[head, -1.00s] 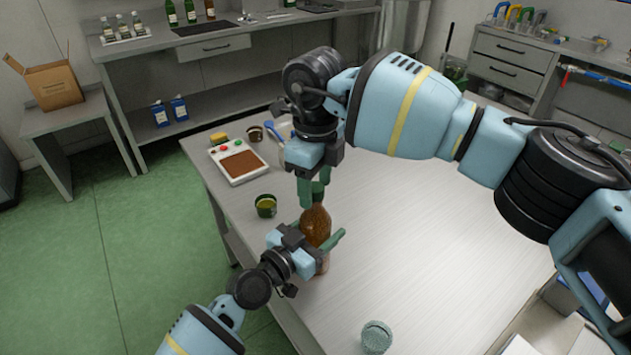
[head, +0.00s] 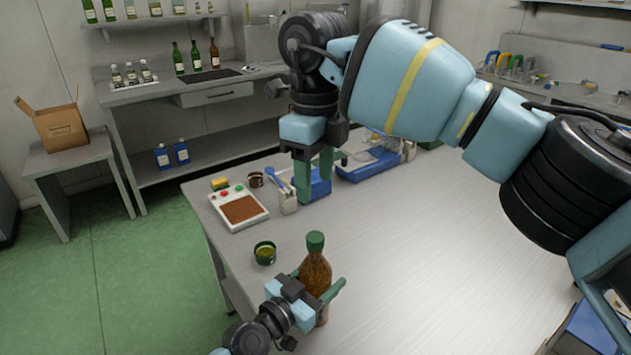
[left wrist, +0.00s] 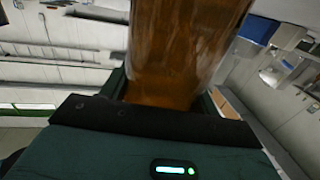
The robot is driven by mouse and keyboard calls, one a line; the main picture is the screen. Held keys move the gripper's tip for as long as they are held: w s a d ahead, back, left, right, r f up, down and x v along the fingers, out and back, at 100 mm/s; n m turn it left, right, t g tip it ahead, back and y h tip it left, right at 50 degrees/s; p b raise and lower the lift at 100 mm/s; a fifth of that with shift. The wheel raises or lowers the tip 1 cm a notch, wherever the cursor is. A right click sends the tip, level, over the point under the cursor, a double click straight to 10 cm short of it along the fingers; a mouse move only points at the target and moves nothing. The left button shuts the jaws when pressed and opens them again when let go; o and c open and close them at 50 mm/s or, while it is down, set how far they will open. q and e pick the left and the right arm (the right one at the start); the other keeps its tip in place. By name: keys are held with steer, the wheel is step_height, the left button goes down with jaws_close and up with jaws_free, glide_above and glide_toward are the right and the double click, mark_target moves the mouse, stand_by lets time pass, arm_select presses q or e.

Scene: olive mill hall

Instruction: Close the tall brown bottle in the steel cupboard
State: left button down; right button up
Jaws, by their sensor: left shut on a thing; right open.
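The brown bottle (head: 316,275) stands upright at the worktable's near left part, with a green cap (head: 316,242) seated on its neck. I cannot tell how tightly the cap sits. My left gripper (head: 316,287) is shut around the bottle's body; its far finger is mostly hidden. The left wrist view shows the brown glass (left wrist: 180,50) close up between the fingers, without the cap. My right gripper (head: 315,172) is open and empty, apart from the cap and farther back in the head view. No steel cupboard is recognisable.
The worktable (head: 430,240) is clear to the right of the bottle. A green round container (head: 264,253), a red-and-green-button device (head: 239,206) and a brown cup (head: 255,179) stand on its left. Blue equipment (head: 368,163) lies at the back.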

arm_select(q)
steer(key=shift+c, duration=1.5)
jaws_free()
steer(key=v, duration=0.8)
